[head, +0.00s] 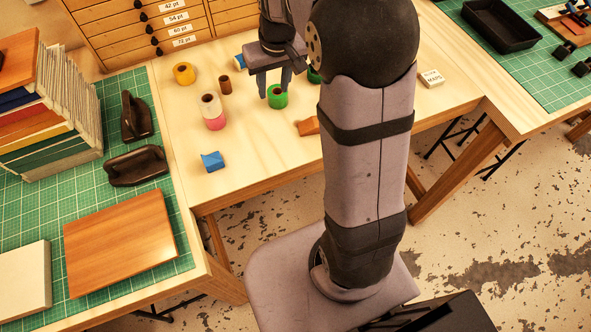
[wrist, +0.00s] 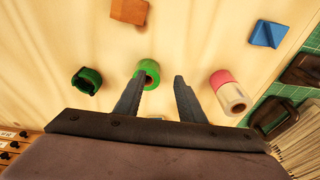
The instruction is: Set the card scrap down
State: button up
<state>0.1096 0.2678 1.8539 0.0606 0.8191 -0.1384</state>
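My gripper (head: 275,83) is open, with its two fingers apart and pointing down over the pale table; in the wrist view (wrist: 157,92) nothing shows between the fingertips. A green roll (head: 277,97) is right by the fingers and shows beside the left finger in the wrist view (wrist: 148,68). An orange-brown folded piece (head: 307,127), also in the wrist view (wrist: 130,11), lies nearer the front edge. A blue folded piece (head: 212,161) lies at the front left, also in the wrist view (wrist: 266,33). I cannot tell which piece is the card scrap.
A pink-and-white roll (head: 213,114), a brown roll (head: 225,85) and a yellow roll (head: 184,73) stand left of the gripper. A dark green roll (wrist: 87,80) is partly hidden in the head view. A white block (head: 431,78) lies right.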

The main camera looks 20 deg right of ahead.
jog(key=s+a+f+g, duration=0.1)
jog(key=s+a+f, duration=0.1)
jog(key=s, duration=0.9)
jog(key=s+a+f+g, duration=0.1)
jog(key=s+f, duration=0.3)
jog(key=s, duration=0.7)
jog(key=shift+a, duration=0.35)
